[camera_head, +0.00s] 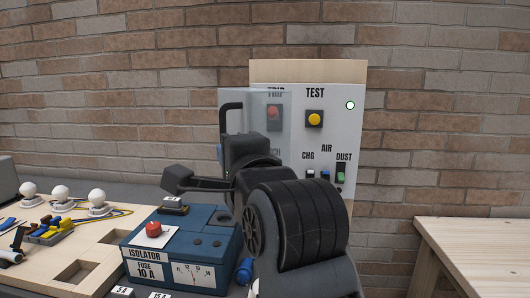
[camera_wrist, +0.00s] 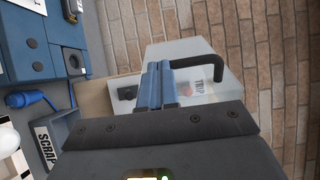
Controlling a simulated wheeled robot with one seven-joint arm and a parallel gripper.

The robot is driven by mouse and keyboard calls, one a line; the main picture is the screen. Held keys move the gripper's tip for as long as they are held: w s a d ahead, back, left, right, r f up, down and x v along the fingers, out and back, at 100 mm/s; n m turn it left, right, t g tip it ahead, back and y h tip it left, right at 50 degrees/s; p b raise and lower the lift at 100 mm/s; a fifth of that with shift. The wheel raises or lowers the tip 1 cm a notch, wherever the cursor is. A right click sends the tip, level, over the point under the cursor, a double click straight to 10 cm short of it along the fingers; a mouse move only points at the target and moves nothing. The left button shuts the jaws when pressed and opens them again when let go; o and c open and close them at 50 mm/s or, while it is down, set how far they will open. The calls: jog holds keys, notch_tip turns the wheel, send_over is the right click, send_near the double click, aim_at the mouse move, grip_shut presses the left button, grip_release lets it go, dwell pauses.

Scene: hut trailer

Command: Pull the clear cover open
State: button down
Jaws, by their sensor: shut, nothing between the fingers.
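A clear cover (camera_head: 259,104) is on the white panel, in front of the red TRIP button (camera_head: 273,112). It reaches past the panel's left edge; I cannot tell whether it is ajar. Its black handle (camera_head: 225,106) stands at its left side. In the wrist view the cover (camera_wrist: 227,82) and its handle (camera_wrist: 214,62) are beyond my gripper (camera_wrist: 158,66). The blue fingers are together and empty. They overlap the handle's left end in the picture; I cannot tell whether they touch it.
The white panel (camera_head: 342,120) also has a yellow TEST button (camera_head: 314,119) and AIR switches. A blue isolator box (camera_head: 190,262) stands in front, left of my arm. A wooden board (camera_head: 50,258) with white bulbs lies farther left. A wooden table (camera_head: 480,250) is at right.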

jog(key=w+a+b, duration=0.2)
jog(key=w+a, duration=0.1)
jog(key=a, duration=1)
jog(key=shift+w+a, duration=0.15)
jog(key=shift+w, duration=0.2)
